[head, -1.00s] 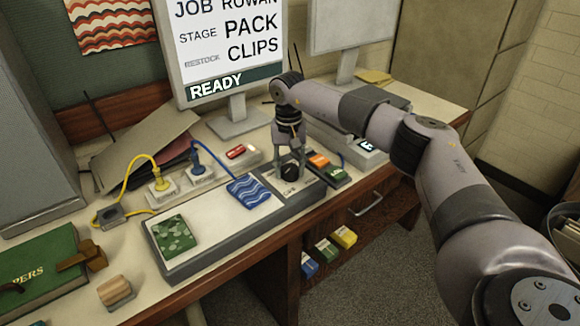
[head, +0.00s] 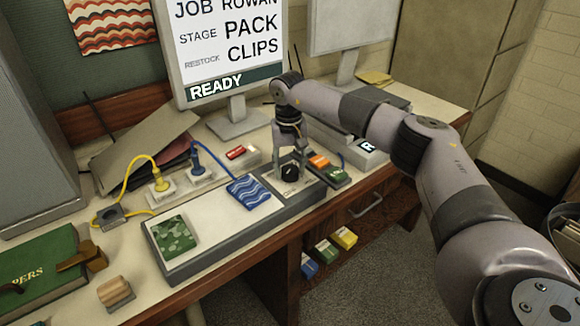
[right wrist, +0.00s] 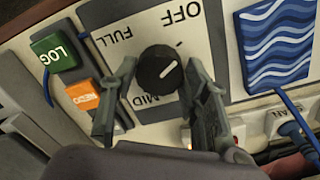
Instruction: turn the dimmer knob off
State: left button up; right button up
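The black dimmer knob (head: 289,173) sits on a pale panel at the right end of the long grey tray unit. In the right wrist view the knob (right wrist: 157,70) carries a white pointer line slanting toward the upper right, and OFF, FULL and MID are printed around it. The line appears to lie off the OFF label, though its exact setting is hard to read. My right gripper (head: 289,158) is above the knob, pointing down. In the right wrist view its fingers (right wrist: 160,75) stand apart on either side of the knob, with gaps showing. My left gripper is not in view.
A blue wave-patterned tile (head: 248,192) lies left of the knob. Orange (head: 318,160) and green (head: 336,174) buttons are close on its right. Yellow (head: 157,183) and blue (head: 196,168) plugs with cables stand behind. A monitor (head: 235,85) rises at the back.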

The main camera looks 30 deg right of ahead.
aim_at(289, 169)
jog(key=o, duration=0.3)
notch_tip(289, 169, up, 12)
jog(key=shift+a+f, duration=0.1)
jog(key=shift+a, duration=0.05)
dwell(0.5)
dwell(0.4)
